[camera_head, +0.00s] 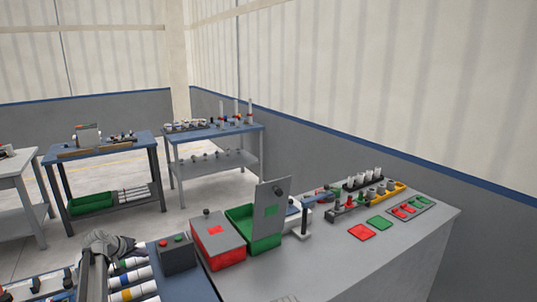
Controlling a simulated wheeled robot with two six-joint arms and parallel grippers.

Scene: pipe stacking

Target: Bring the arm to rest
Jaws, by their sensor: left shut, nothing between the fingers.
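A dark grey shape at the lower left, which I take to be my left gripper (112,244), is over the near bench's far edge. It is small and its fingers are hard to make out; it looks shut with nothing in it. Several white pipes with coloured bands (133,276) lie side by side just below and to the right of it. My right gripper is not in view.
A grey box with buttons (178,255), a red box (218,240) and a green bin (250,240) stand right of the pipes. Red and green plates (380,223) and fittings lie on the grey bench (345,265). Blue tables (215,132) stand behind, with open floor between.

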